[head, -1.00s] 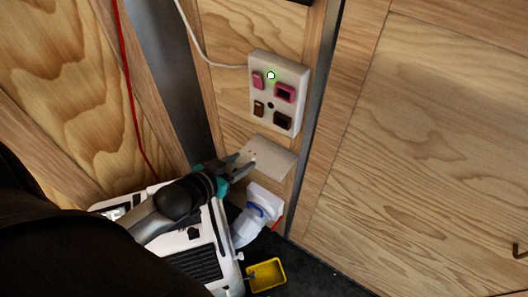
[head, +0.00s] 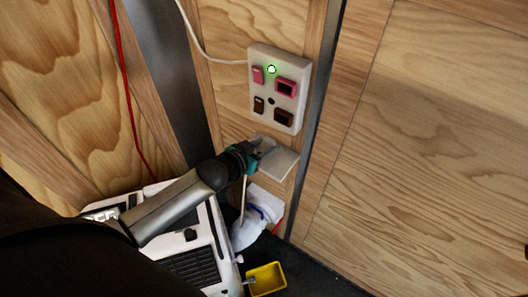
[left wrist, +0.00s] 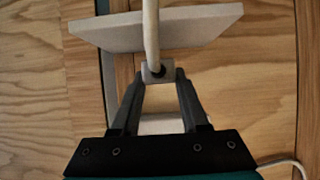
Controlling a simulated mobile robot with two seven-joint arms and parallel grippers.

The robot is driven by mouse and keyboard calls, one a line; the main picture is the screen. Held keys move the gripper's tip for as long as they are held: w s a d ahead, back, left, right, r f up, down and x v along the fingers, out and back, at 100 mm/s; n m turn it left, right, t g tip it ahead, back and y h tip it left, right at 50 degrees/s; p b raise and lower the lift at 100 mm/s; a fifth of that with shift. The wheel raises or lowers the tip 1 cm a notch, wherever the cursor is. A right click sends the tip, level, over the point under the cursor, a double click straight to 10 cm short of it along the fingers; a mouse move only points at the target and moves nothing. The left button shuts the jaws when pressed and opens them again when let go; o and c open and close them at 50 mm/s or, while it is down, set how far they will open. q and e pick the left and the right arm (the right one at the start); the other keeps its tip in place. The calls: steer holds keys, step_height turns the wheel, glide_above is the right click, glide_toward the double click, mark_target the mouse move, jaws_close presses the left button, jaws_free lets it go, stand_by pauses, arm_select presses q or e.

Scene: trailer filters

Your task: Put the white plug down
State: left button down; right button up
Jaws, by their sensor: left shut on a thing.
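The white plug (left wrist: 153,74) is a small pale block between the fingertips of my left gripper (left wrist: 158,82) in the left wrist view. Its pale cable (left wrist: 151,35) runs up from it across the picture. In the head view my left gripper (head: 262,146) is at the small white shelf (head: 284,165), over its left part, and the cable (head: 243,205) hangs down from it. The fingers hide most of the plug there. I cannot tell whether the plug touches the shelf. My right gripper is not in view.
Below are a white fitting (head: 266,200), a white machine (head: 205,245) and a yellow tray (head: 266,279). A red cable (head: 129,90) hangs at left.

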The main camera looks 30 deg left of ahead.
arm_select(q)
steer(key=shift+w+f, duration=0.2)
steer(key=shift+f, duration=0.65)
steer(key=shift+f+b, duration=0.45)
steer(key=shift+f, duration=0.1)
steer(key=shift+c, duration=2.1)
jaws_free()
steer(key=shift+r, duration=0.1)
steer(key=shift+r, duration=0.35)
steer(key=shift+s+r+p, duration=0.25)
steer(key=shift+s+p, duration=0.05)
steer(key=shift+p, duration=0.15)
steer(key=p+v, duration=0.3)
steer(key=v, duration=0.8)
steer(key=shift+s, duration=0.15)
